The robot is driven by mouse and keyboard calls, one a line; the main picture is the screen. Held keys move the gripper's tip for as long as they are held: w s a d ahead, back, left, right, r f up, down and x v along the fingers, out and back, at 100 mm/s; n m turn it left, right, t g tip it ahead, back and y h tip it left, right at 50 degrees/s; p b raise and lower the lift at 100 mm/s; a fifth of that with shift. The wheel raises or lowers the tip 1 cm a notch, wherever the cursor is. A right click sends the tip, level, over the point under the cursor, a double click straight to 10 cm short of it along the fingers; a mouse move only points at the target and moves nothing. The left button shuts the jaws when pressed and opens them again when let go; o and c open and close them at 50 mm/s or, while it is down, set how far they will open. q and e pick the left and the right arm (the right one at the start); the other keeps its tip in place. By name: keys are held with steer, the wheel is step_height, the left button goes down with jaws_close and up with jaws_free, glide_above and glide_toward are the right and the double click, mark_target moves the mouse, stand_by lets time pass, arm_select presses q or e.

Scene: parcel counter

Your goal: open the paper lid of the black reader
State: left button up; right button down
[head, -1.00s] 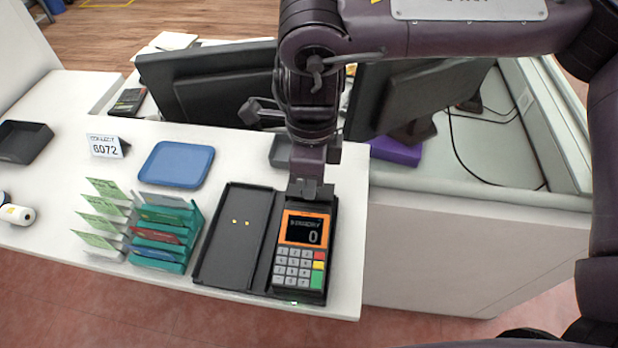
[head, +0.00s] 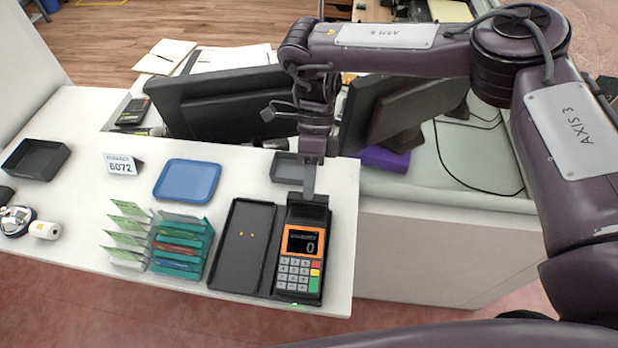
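The black reader (head: 302,262) lies at the front right of the counter. It has an orange-framed screen showing 0 and a keypad with red, yellow and green keys. Its dark far end (head: 306,211), above the screen, is where the paper lid lies; I cannot make out whether the lid is raised. My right gripper (head: 309,188) points down at this far end, its grey fingertip area close to or touching it. The fingers overlap in this view, so their gap is hidden. My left gripper is not in view.
A flat black tray (head: 236,270) lies left of the reader. A small dark tray (head: 286,167) and monitors (head: 222,102) stand behind.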

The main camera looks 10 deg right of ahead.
stand_by(0.3)
steer(key=c, duration=1.6)
jaws_free()
steer(key=shift+v, duration=3.9)
steer(key=shift+w, duration=0.1)
